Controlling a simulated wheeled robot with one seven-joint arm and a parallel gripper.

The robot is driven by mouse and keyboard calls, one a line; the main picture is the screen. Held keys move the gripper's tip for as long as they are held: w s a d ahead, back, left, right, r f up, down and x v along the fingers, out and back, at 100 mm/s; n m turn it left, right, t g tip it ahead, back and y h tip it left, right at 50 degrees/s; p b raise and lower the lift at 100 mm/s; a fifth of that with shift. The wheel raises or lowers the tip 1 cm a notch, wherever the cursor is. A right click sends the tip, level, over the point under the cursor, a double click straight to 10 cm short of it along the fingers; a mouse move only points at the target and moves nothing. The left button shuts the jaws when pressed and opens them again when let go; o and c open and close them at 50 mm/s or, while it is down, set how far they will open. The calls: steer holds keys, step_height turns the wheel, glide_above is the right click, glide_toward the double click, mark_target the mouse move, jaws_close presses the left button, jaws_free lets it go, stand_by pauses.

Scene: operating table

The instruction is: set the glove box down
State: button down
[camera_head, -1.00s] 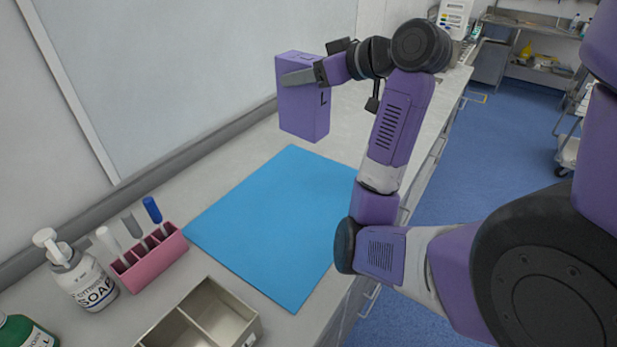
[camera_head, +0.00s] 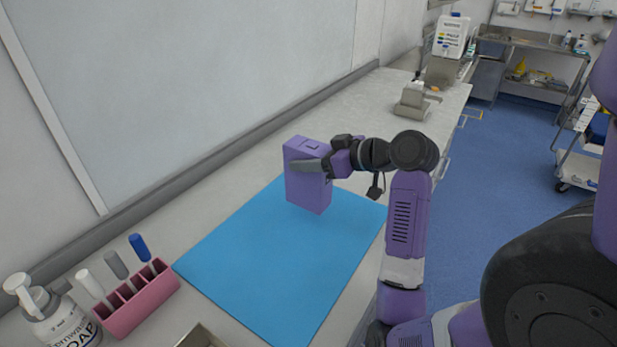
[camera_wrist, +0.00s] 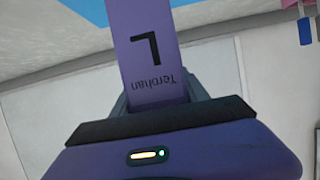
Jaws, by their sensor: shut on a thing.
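The glove box (camera_head: 304,190) is a purple upright carton. My gripper (camera_head: 318,165) is shut on its upper part, with one finger showing across the near face. In the head view the box is over the far part of the blue mat (camera_head: 270,262); I cannot tell whether its bottom touches the mat. In the wrist view the box (camera_wrist: 152,55) stands out from between my fingers, its printed side with a large L showing. The mat also shows there at the top (camera_wrist: 215,12).
A pink rack (camera_head: 140,300) with several tubes or pens and a soap bottle (camera_head: 62,325) stand at the near left. A metal tray (camera_head: 203,338) is at the bottom edge. A beige device (camera_head: 415,102) stands farther along the counter. Most of the mat is bare.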

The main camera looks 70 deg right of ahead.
mark_target(309, 177)
steer(key=shift+f, duration=2.65)
steer(key=c, duration=0.6)
jaws_free()
steer(key=shift+s, duration=0.15)
steer(key=b+v, duration=0.1)
steer(key=v, duration=1)
steer(key=shift+s+a+r, duration=0.15)
steer(key=shift+s+r, duration=0.1)
steer(key=shift+s, duration=0.1)
steer(key=shift+s, duration=0.1)
